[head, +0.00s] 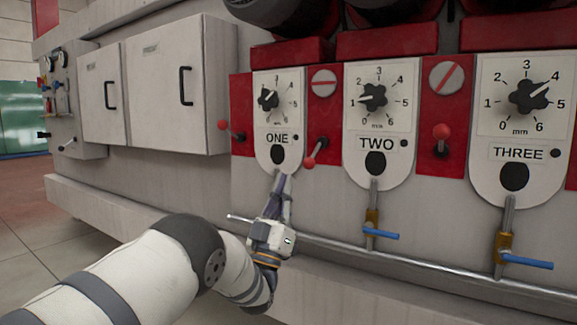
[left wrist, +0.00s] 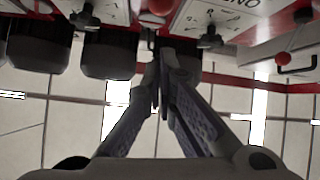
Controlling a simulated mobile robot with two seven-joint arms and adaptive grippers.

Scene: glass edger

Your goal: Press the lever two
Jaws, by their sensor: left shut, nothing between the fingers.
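The TWO plate (head: 376,144) carries a dial with a black knob. A red-balled lever (head: 309,163) stands on the red strip between the ONE plate (head: 277,137) and the TWO plate, its ball low and to the left. My left gripper (head: 283,182) is below the ONE plate, lower left of that lever and apart from it in the picture. Its fingers are together and empty, also in the left wrist view (left wrist: 160,62). A red ball (left wrist: 163,6) shows at the top of that view; I cannot tell which lever it belongs to. My right gripper is not in view.
Other red-balled levers stand left of ONE (head: 223,125) and left of THREE (head: 441,131). A metal pipe (head: 420,265) with blue-handled valves (head: 380,234) runs below the plates. Grey cabinets (head: 180,85) stand at left. Open floor lies at lower left.

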